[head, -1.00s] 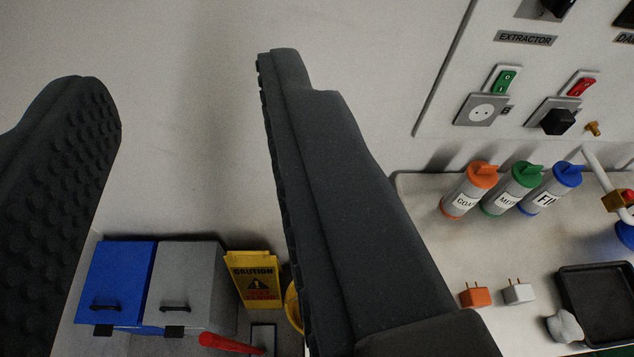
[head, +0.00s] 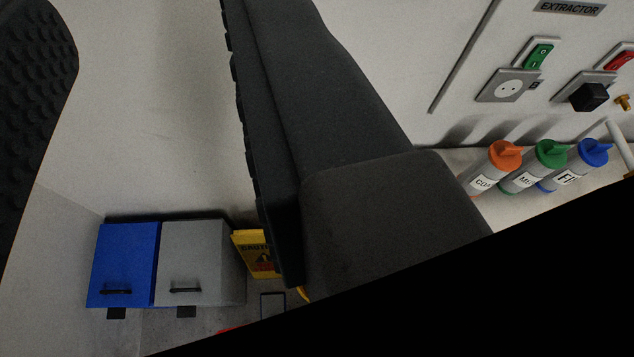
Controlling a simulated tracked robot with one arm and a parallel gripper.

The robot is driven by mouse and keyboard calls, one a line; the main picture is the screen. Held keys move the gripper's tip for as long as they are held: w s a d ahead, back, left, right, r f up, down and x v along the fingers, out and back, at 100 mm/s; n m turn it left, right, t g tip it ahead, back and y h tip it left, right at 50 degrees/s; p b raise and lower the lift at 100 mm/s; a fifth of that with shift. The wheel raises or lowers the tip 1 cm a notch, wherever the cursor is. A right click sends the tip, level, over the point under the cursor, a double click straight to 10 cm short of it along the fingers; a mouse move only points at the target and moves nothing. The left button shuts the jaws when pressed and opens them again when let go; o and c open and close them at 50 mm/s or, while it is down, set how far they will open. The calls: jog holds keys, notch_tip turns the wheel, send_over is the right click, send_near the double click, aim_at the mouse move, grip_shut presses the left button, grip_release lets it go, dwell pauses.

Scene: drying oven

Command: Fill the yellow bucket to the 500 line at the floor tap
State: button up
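A small sliver of yellow (head: 303,293), possibly the rim of the yellow bucket, shows low beside my gripper's right finger. The rest of it is hidden behind that finger and a black area, so its fill level cannot be seen. My gripper (head: 150,100) is open, with a wide empty gap between its two dark padded fingers, and the wall shows through the gap. It is not holding anything. I cannot make out a floor tap.
A blue bin (head: 124,262) and a grey bin (head: 198,262) stand by the wall. A yellow caution sign (head: 255,254) is partly hidden. Orange-, green- and blue-capped bottles (head: 545,170) stand on the bench below a switch panel (head: 470,60). Plain black fills the lower right.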

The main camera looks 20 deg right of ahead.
jog(key=w+d+f+m+g+b, duration=0.1)
jog(key=w+d+f+m+g, duration=0.15)
jog(key=w+f, duration=0.6)
jog(key=w+d+f+m+g+b, duration=0.1)
jog(key=w+f+m+g, duration=0.3)
jog(key=f, duration=0.8)
jog(key=w+d+f+m+g+b, duration=0.15)
jog(key=w+f+m, duration=0.25)
jog(key=w+f, duration=0.5)
jog(key=d+f+m+g+b, duration=0.2)
jog(key=d+f+m, duration=0.1)
jog(key=f, duration=1.2)
jog(key=d+f+m+g+b, duration=0.2)
jog(key=f+m, duration=0.1)
jog(key=f, duration=1.2)
jog(key=d+f+m+g+b, duration=0.2)
jog(key=d+f+m+g, duration=0.1)
jog(key=f, duration=1.2)
jog(key=shift+d+m, duration=0.35)
grip_shut()
